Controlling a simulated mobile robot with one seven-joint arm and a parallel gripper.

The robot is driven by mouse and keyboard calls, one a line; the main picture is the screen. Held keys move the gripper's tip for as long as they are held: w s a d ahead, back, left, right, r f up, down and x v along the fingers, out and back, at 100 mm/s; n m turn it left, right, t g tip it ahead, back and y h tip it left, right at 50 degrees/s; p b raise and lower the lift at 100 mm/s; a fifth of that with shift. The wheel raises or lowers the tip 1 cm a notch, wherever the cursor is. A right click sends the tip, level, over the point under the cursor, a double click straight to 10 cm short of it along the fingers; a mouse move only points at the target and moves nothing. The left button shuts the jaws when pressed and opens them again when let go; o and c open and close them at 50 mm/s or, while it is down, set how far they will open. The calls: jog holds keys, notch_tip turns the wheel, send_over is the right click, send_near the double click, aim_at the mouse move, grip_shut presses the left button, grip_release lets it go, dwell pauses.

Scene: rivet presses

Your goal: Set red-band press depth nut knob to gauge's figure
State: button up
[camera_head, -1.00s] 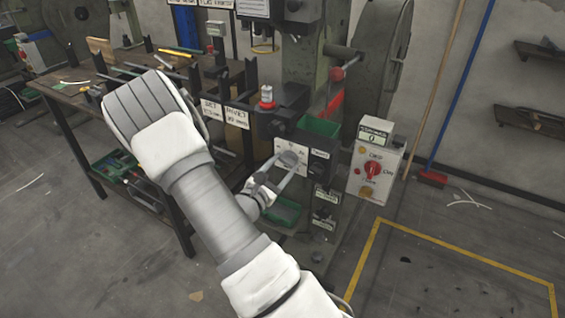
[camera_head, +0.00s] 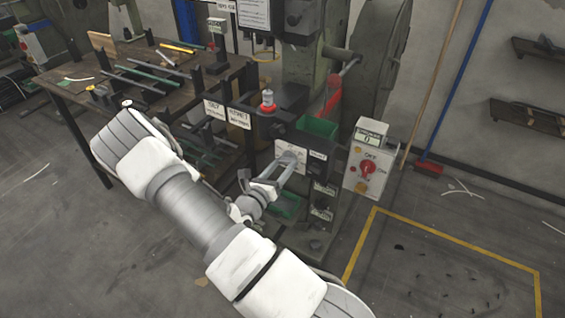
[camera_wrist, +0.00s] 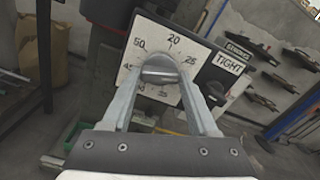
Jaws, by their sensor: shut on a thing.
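The depth nut knob (camera_wrist: 158,70) is a grey round knob on a white dial plate (camera_wrist: 136,48) with handwritten figures around it, among them 20 and 25. My gripper (camera_wrist: 160,78) is shut on the knob, one finger on each side; the lower figures are partly hidden by knob and fingers. In the head view my gripper (camera_head: 284,165) reaches the same dial plate (camera_head: 301,153) on the press front. A red-banded lever (camera_head: 333,96) shows beside the press.
A black switch (camera_wrist: 214,92) labelled TIGHT sits right of the dial. A grey control box (camera_head: 368,160) with a red knob stands right of the press. A workbench with rods (camera_head: 70,77) is at left.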

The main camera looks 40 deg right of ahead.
dwell(0.3)
jog(key=o, duration=1.4)
jog(key=p+v, duration=0.2)
jog(key=v, duration=1.5)
jog(key=shift+s+a, duration=0.1)
jog(key=shift+a, duration=0.1)
